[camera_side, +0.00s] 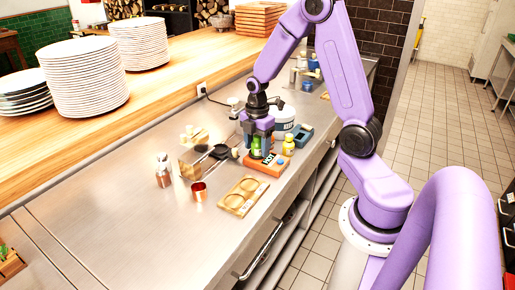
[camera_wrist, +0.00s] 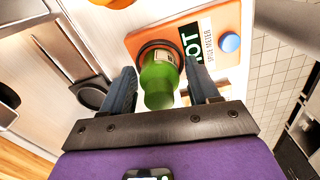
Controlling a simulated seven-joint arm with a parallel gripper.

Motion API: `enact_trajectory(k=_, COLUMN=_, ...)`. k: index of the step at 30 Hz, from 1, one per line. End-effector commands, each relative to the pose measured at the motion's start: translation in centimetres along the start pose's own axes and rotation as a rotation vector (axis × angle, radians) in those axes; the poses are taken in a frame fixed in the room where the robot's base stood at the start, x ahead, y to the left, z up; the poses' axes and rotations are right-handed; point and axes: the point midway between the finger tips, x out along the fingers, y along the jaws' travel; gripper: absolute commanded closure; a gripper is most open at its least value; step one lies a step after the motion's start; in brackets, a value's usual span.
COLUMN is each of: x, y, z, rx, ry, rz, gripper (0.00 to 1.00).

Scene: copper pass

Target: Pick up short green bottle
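The short green bottle (camera_wrist: 158,82) stands on an orange board (camera_wrist: 222,22) marked "HOT", with a dark ring around its base. It also shows in the side view (camera_side: 256,147), partly hidden by my gripper. My gripper (camera_side: 258,146) points down over the board. In the wrist view its two fingers are apart, one on each side of the bottle. Small gaps show between the fingers and the bottle, so it is open.
A yellow bottle (camera_side: 288,145) stands close to the right. A white tub (camera_side: 283,118) is behind. A wooden board with round recesses (camera_side: 241,196), a copper cup (camera_side: 199,192) and a shaker (camera_side: 163,172) are nearer. The steel counter (camera_side: 105,215) is clear at front left.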

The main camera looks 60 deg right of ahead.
Motion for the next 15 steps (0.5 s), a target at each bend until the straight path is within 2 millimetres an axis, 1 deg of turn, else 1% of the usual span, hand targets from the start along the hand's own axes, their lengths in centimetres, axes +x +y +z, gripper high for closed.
enact_trajectory(k=1, x=-0.01, y=0.0, z=0.0, rx=0.0, ry=0.0, rz=0.0, gripper=0.58)
enact_trajectory(k=3, x=-0.01, y=0.0, z=0.0, rx=0.0, ry=0.0, rz=0.0, gripper=0.77)
enact_trajectory(k=5, x=-0.01, y=0.0, z=-0.01, rx=0.0, ry=0.0, rz=0.0, gripper=0.77)
enact_trajectory(k=6, x=-0.02, y=0.01, z=-0.01, rx=0.0, ry=0.0, rz=0.0, gripper=0.8)
enact_trajectory(k=15, x=-0.25, y=0.05, z=-0.02, rx=-0.001, ry=0.0, rz=0.001, gripper=0.8)
